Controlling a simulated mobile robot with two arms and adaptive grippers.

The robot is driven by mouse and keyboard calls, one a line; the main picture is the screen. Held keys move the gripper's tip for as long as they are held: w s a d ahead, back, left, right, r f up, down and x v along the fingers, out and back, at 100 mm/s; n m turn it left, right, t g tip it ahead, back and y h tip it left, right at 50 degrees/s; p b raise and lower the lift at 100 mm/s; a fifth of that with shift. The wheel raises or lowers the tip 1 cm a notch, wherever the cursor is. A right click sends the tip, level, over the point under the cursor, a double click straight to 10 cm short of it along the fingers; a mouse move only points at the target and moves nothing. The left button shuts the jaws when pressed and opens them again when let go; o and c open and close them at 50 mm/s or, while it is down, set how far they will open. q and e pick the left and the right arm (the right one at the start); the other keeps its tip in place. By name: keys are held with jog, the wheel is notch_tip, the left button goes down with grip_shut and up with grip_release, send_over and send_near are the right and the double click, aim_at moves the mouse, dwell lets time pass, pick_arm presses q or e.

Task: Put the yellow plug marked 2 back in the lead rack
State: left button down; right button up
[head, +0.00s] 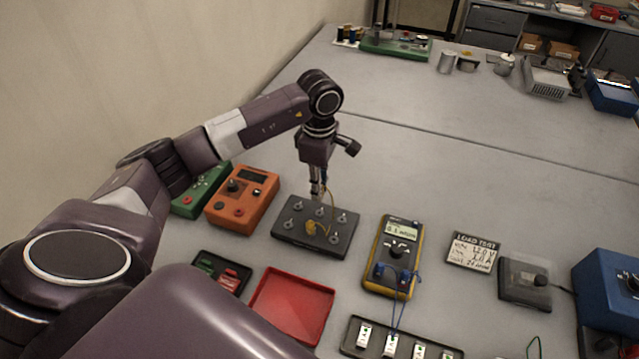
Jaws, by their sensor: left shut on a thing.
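My left gripper (316,193) points down over the back of a dark block with several metal posts (283,239). It is shut on the yellow plug, which is mostly hidden between the fingers; its number cannot be read. A thin yellow lead (334,206) runs from the fingers to a small yellow bundle (312,229) at the middle of the block. I cannot tell whether the plug touches the block. Which thing is the lead rack is not clear; a black tray with white labelled pieces (352,350) lies at the front. My right gripper is not in view.
An orange meter (242,198) and a green box (200,192) stand left of the block. A yellow multimeter (394,256) with blue leads is to the right. A red tray (291,305) and a small black tray (222,272) lie in front.

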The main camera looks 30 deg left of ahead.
aim_at(320, 213)
pick_arm(q)
jog(key=shift+f, duration=0.1)
jog(key=shift+f+b, duration=1.65)
jog(key=shift+f, duration=1.15)
jog(key=shift+b, duration=0.6)
jog(key=shift+f+b, duration=0.55)
jog(key=shift+f, duration=0.05)
dwell(0.5)
jog(key=c, duration=1.8)
grip_release()
jog(key=shift+o, duration=0.2)
jog(key=shift+r, duration=0.15)
notch_tip(320, 213, up, 12)
jog(key=shift+f, duration=0.15)
